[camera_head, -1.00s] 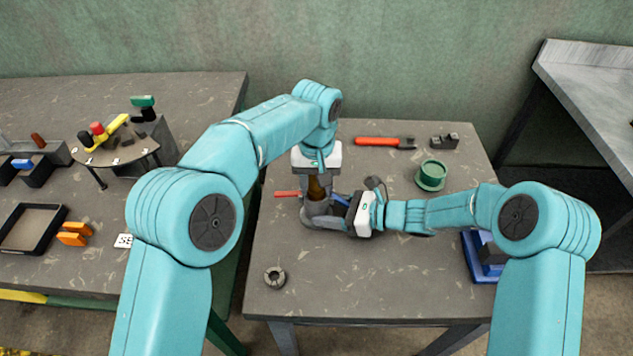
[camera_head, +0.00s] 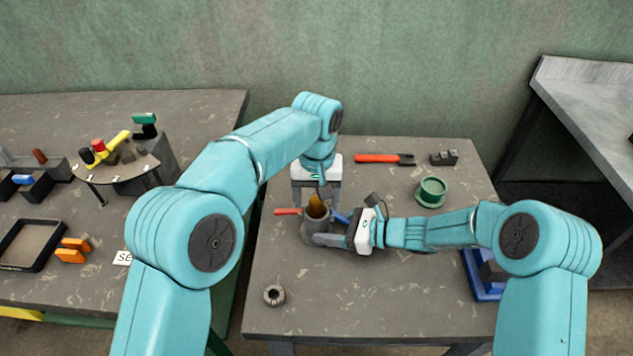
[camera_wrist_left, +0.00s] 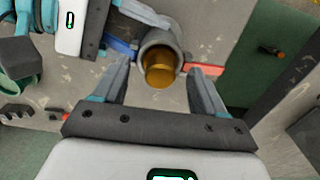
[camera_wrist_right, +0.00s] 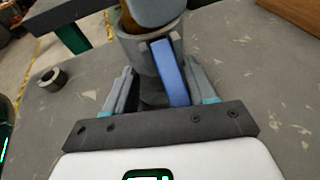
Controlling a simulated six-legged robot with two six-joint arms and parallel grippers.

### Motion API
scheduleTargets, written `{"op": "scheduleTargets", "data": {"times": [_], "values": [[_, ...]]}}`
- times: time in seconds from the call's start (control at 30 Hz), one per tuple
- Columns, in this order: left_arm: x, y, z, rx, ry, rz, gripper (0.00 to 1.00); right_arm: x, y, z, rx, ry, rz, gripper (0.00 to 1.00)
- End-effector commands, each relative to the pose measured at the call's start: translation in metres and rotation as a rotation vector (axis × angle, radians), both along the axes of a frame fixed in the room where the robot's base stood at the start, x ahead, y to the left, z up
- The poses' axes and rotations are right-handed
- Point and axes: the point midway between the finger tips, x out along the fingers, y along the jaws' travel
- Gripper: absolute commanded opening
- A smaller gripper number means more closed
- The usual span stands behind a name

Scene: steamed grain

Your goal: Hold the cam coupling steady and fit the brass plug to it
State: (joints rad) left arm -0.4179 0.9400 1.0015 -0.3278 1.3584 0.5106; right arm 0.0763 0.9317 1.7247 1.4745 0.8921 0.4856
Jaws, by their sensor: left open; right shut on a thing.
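The cam coupling (camera_head: 314,228) is a grey upright cylinder with a red lever (camera_wrist_left: 205,69) on one side and a blue lever (camera_wrist_right: 170,73) on the other. The brass plug (camera_wrist_left: 160,68) sits in its open mouth, its upper part showing above the rim; how deep it goes is hidden. My left gripper (camera_head: 315,195) is open above the coupling. In the left wrist view its fingers stand apart on either side of the plug, not touching it. My right gripper (camera_wrist_right: 158,80) is shut on the coupling's body from the right side, around the blue lever.
A dark ring (camera_head: 274,295) lies at the table's front left. A red-handled tool (camera_head: 383,158), a dark block (camera_head: 444,158) and a green flanged cup (camera_head: 431,192) stand behind and right. A blue fixture (camera_head: 480,277) is at the right edge. The front middle is clear.

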Motion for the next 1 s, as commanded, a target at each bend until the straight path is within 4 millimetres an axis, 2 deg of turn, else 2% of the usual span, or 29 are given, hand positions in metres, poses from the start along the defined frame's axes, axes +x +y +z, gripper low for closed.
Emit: {"op": "scheduleTargets", "data": {"times": [0.27,0.4,0.63,1.0], "values": [[0.001,-0.001,0.067,-0.003,-0.007,0.001,0.72,0.0,0.0,0.001,0.003,-0.002,0.0,0.39],[0.001,-0.001,0.091,-0.002,-0.004,0.001,0.72,0.0,0.0,0.001,0.003,-0.002,0.0,0.39],[0.0,-0.001,0.108,-0.001,-0.002,0.0,0.72,0.0,0.0,0.001,0.003,-0.002,0.0,0.39],[0.0,0.0,0.112,-0.001,0.0,0.0,0.72,0.0,0.0,0.001,0.002,-0.002,-0.001,0.39]]}}
